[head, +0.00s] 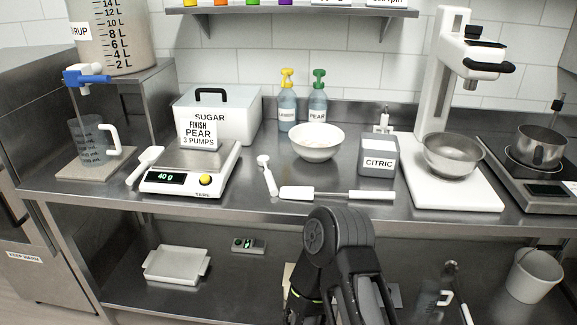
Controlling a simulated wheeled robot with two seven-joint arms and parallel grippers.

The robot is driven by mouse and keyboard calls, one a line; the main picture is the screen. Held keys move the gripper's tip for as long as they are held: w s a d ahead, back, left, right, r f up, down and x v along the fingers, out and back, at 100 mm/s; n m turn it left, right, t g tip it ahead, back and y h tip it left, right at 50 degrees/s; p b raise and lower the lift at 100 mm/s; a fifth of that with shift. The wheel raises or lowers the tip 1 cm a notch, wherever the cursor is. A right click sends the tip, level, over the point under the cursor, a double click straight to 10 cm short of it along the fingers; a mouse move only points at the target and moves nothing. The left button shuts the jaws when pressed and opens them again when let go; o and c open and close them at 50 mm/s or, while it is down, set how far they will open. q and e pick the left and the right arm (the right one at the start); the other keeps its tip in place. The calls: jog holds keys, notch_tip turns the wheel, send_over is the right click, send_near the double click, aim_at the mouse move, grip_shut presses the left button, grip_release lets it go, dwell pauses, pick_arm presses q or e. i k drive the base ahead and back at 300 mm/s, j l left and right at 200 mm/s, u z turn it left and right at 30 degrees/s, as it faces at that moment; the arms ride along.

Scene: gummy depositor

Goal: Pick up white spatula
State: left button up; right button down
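The white spatula (298,193) lies flat along the front of the steel counter in the head view. Its broad white end is at the left, and a thin rod leads to a white grip at the right. Nothing holds it. A black arm part of mine rises from the bottom edge just in front of the counter, below the spatula and apart from it. I cannot make out fingertips of either gripper.
A white spoon (267,176) lies close to the spatula's left end. The scale (190,170), white scoop (146,164), bowl (317,142), citric container (378,157) and mixer base (451,190) stand around it. The counter's front edge is just below the spatula.

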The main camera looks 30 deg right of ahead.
aim_at(293, 192)
jog(key=l+z, duration=0.15)
jog(key=z, duration=1.05)
